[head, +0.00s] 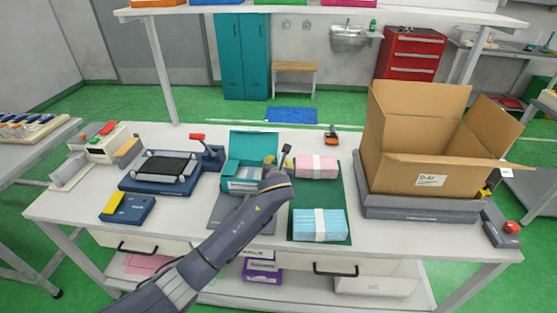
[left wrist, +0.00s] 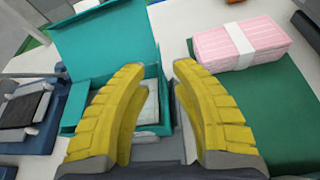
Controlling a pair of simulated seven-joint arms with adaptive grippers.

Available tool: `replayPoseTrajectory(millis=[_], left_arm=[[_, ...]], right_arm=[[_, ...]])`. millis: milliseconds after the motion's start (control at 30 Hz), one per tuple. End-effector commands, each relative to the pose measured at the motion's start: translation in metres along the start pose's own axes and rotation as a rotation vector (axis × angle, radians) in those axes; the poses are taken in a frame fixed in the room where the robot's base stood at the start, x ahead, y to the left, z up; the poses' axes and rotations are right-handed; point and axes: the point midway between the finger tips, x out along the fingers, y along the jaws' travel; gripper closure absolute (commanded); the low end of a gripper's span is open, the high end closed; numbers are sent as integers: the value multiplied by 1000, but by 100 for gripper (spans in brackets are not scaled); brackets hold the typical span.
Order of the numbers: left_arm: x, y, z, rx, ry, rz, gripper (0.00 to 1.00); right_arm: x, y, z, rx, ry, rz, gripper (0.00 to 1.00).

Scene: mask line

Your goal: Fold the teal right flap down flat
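The teal box (head: 243,177) stands on a grey plate at the middle of the table, its lid (head: 254,143) raised at the back. In the left wrist view the box (left wrist: 85,100) is open, with a pale packet (left wrist: 148,104) inside. A narrow teal panel, apparently the right flap (left wrist: 164,100), stands up at the box's right side between my fingers; contact cannot be told. My left gripper (head: 278,157) is at the box's right edge; in the left wrist view its yellow fingers (left wrist: 158,72) are apart. My forearm hides part of the box's front right. My right gripper is out of view.
Right of the box, a green mat (head: 306,192) holds a pink bundle (head: 316,167) and a blue bundle (head: 319,224). A large open carton (head: 420,172) stands further right. A dark press-like device (head: 168,170) and a blue-yellow block (head: 127,208) lie left.

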Motion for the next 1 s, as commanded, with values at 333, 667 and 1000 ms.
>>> replayPoseTrajectory(millis=[333, 667, 1000], left_arm=[[44, 0, 0, 0, 1, 1, 76], [61, 0, 0, 0, 0, 1, 76], [62, 0, 0, 0, 0, 0, 76]], right_arm=[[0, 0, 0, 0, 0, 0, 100], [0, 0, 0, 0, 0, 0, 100], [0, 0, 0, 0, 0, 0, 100]])
